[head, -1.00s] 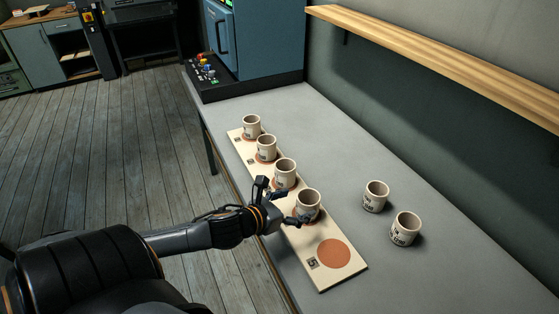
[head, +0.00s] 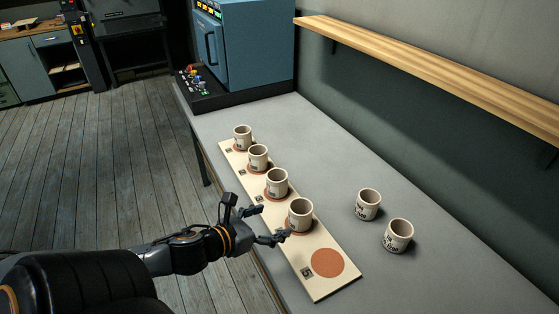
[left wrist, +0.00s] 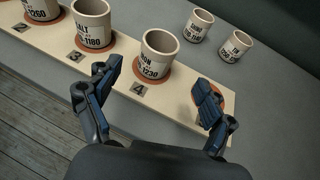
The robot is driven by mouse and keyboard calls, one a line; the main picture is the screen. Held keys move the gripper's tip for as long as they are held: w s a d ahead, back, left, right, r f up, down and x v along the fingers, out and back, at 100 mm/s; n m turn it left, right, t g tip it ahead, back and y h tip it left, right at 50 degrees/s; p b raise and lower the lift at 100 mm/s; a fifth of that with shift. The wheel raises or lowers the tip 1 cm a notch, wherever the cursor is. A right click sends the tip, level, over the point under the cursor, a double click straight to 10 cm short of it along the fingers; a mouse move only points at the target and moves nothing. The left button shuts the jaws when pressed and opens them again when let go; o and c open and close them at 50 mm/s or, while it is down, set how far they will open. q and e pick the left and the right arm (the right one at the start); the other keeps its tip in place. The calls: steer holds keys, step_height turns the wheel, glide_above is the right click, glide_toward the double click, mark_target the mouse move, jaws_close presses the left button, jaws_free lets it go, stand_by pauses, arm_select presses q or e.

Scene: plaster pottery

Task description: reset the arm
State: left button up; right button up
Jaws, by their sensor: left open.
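My left gripper (head: 258,222) is open and empty at the near edge of the board, beside the cup on spot 4. In the left wrist view its two fingers (left wrist: 157,98) are spread wide, with the cup on spot 4 (left wrist: 158,53) beyond them and apart from them. That cup also shows in the head view (head: 300,214), upright on its spot. My right gripper is not in view.
The cream board (head: 316,285) holds cups on spots 1 to 4. The spot with the bare terracotta disc (head: 328,263) is empty. Two cups (head: 368,204) (head: 398,236) stand on the grey table behind. A wooden shelf (head: 430,75) runs along the wall.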

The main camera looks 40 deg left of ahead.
arm_select(q)
steer(key=s+f+n+y, duration=0.1)
steer(key=n, duration=0.2)
steer(key=s+f+n+g+y, duration=0.1)
steer(key=n, duration=0.3)
steer(key=s+f+n+g+y, duration=0.1)
steer(key=f+n, duration=0.1)
steer(key=n, duration=0.2)
steer(key=shift+a, duration=0.4)
steer(key=s+d+f+n+g+h, duration=0.1)
steer(key=s+d+f+n+g, duration=0.25)
steer(key=s+d+n, duration=0.6)
steer(key=s+d+f+n+g+h, duration=0.1)
steer(key=s+d+f+n+g, duration=0.3)
steer(key=n, duration=1.1)
step_height(320, 180, down, 25)
steer(key=g, duration=0.2)
steer(key=s+a+f, duration=0.2)
steer(key=s+f, duration=1.4)
steer(key=shift+s+a+f+g+y, duration=0.15)
steer(key=shift+s+a+g+y, duration=0.15)
steer(key=shift+g, duration=0.15)
